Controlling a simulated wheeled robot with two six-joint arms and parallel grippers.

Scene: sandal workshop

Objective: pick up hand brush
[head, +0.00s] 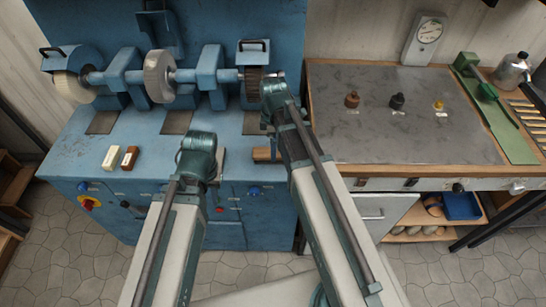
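A brown wooden piece (262,155) lies on the front edge of the blue machine's top, between my two arms. It may be the hand brush, but its right end is hidden behind my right arm and I see no bristles. My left gripper (218,164) is just left of it, over the machine's front edge, mostly hidden by its own wrist. I cannot tell whether its fingers are open. My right gripper (273,92) is farther back, by the dark wheel at the machine's right end. Its fingers are not clear.
The blue machine (75,150) carries several wheels on a shaft. A white block (111,157) and a brown block (130,157) lie at its left.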

